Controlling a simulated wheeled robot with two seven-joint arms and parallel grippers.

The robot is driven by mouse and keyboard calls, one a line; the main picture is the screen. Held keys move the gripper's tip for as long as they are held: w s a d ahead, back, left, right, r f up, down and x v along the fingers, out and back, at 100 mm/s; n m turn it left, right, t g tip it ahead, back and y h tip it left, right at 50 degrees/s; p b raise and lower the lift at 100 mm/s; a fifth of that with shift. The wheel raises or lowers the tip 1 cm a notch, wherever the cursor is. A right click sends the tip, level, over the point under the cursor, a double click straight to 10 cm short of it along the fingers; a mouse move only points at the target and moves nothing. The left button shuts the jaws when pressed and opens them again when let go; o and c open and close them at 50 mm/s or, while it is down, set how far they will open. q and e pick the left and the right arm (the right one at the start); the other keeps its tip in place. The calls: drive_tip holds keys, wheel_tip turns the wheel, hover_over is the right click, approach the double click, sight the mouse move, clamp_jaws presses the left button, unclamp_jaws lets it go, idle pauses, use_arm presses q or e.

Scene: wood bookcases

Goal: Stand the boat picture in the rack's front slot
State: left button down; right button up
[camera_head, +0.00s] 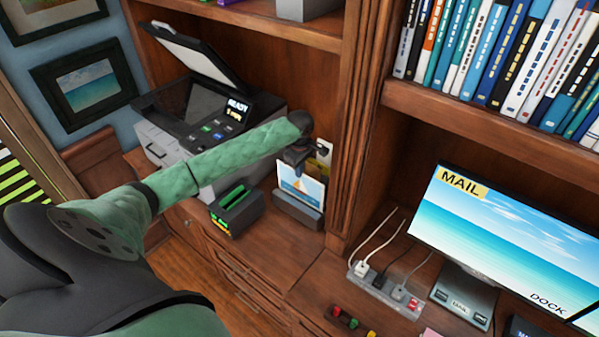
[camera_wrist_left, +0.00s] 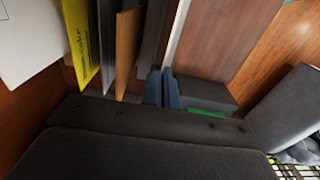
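The boat picture (camera_head: 301,187), a white-edged card with blue and a small orange shape, stands nearly upright in the head view. Its lower edge is hidden behind the front wall of the dark grey rack (camera_head: 297,211), so it appears to be in the front slot. My left gripper (camera_head: 296,160) is at the picture's top edge. In the left wrist view its two fingers (camera_wrist_left: 162,88) are close together around the picture's thin white edge (camera_wrist_left: 178,28). A brown envelope (camera_wrist_left: 127,46) and a yellow sheet (camera_wrist_left: 82,42) stand in slots behind. My right gripper is not in view.
A black box with green items (camera_head: 236,206) stands left of the rack, close by. A printer (camera_head: 190,120) with a raised lid is behind it. A wooden upright (camera_head: 352,120) is close on the right. A power strip (camera_head: 385,290) and a monitor (camera_head: 500,230) are farther right.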

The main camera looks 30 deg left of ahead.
sight(300, 186)
use_arm(q)
drive_tip(key=shift+r, duration=0.95)
idle(0.4)
idle(0.9)
drive_tip(key=shift+f, duration=3.8)
drive_tip(key=c, duration=1.6)
unclamp_jaws()
